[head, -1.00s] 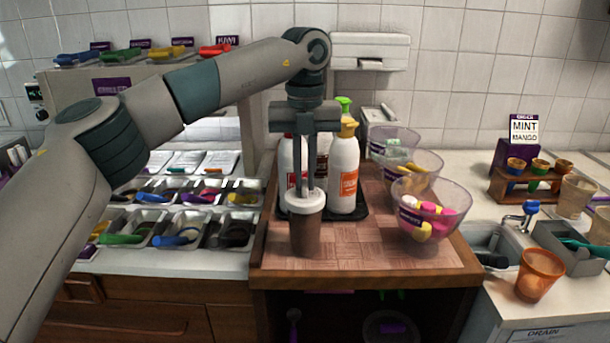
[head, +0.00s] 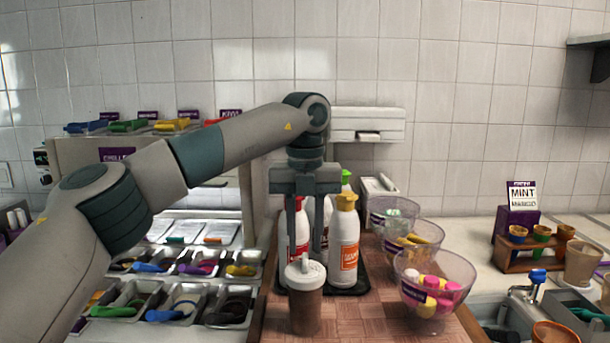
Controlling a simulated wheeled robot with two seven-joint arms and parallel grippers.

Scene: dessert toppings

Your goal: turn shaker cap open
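The shaker (head: 305,312) stands upright on the wooden board, with a brown body and a white cap (head: 304,277) that has a small upright knob on top. My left gripper (head: 304,252) comes down from above, just over or behind the cap. Its two fingers are spread apart with a gap between them, and nothing is held. Whether a fingertip still touches the cap cannot be told. My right gripper is out of view.
A white bottle with a yellow top (head: 345,245) and a red-topped bottle (head: 298,225) stand close behind the shaker on a dark tray (head: 356,287). Glass bowls, the nearest holding pink and yellow pieces (head: 432,292), line the board's right side.

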